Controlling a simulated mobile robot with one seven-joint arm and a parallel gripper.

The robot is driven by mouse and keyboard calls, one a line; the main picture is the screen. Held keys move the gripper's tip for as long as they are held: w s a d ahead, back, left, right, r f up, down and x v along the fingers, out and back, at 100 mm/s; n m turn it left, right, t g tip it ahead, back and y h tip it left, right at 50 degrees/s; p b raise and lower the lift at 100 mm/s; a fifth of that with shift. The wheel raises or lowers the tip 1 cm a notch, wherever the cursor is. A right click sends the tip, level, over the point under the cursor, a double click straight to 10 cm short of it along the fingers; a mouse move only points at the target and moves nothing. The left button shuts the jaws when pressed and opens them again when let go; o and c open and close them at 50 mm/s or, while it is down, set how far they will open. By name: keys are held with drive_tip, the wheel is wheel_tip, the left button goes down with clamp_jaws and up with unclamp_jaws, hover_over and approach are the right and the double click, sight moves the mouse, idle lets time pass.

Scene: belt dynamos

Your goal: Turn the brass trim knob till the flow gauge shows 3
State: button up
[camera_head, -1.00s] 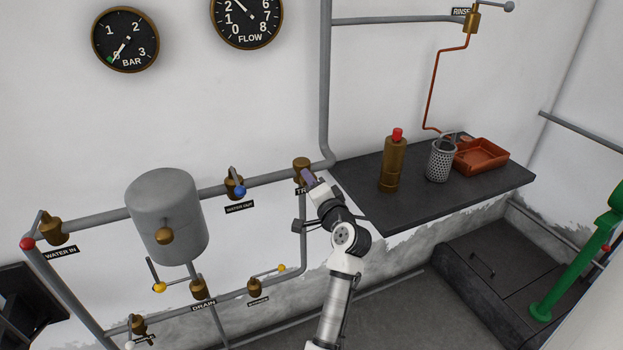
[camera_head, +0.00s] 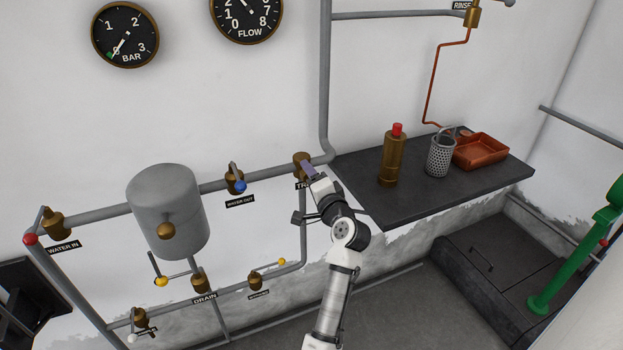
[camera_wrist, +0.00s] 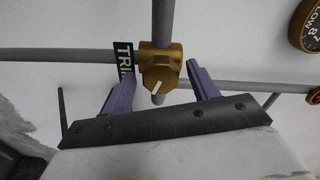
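The brass trim knob (camera_wrist: 160,82), with a white pointer line on its face, sits on the pipe beside the TRIM label (camera_wrist: 124,66) in the wrist view. Its brass body (camera_head: 301,159) is partly hidden by my gripper in the head view. My gripper (camera_wrist: 160,74) is open, with its purple fingers apart on either side of the knob. I cannot tell whether either finger touches it. The flow gauge (camera_head: 246,17) is cut off by the top edge in the head view. Its needle points up and left, past the 2; the exact reading is hidden.
A dark shelf (camera_head: 440,197) to the right holds a brass bottle (camera_head: 392,160), a perforated cup (camera_head: 440,156) and a red tray (camera_head: 490,146). The water out valve (camera_head: 235,180) is left of the knob. The bar gauge (camera_head: 125,34) reads about 0.

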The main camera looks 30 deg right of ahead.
drive_tip(key=shift+s, duration=0.15)
drive_tip(key=s+a+b, duration=0.2)
drive_tip(key=s+b, duration=0.1)
drive_tip(key=s, duration=1)
drive_tip(key=shift+s+b, duration=0.2)
drive_tip(key=shift+b, duration=0.1)
drive_tip(key=shift+a, duration=0.1)
